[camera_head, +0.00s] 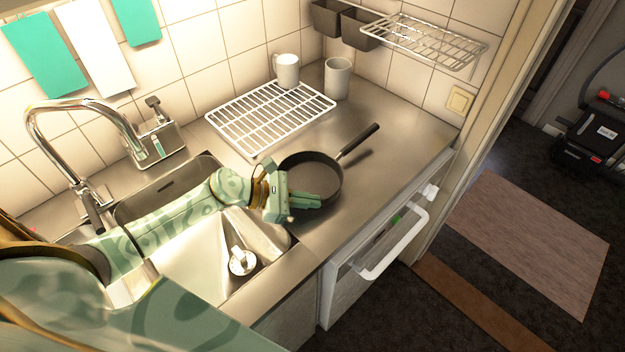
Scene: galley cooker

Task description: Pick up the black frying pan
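The black frying pan (318,172) is on the steel worktop to the right of the sink. Its handle (359,139) points up and to the right, away from my gripper, with a shadow on the worktop beside it. My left gripper (313,201) reaches in over the sink's right edge. Its fingertips overlap the near side of the pan's rim in the picture. I cannot tell whether they touch the rim, sit above it or are closed on it. The gripper hides part of that rim. My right gripper is not in view.
A white wire rack (262,115) lies behind the pan, with a white mug (287,70) and a grey cup (337,78) at its back. The sink (205,262) has a tall faucet (62,106). A wall shelf (425,42) hangs above. The worktop right of the pan is clear.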

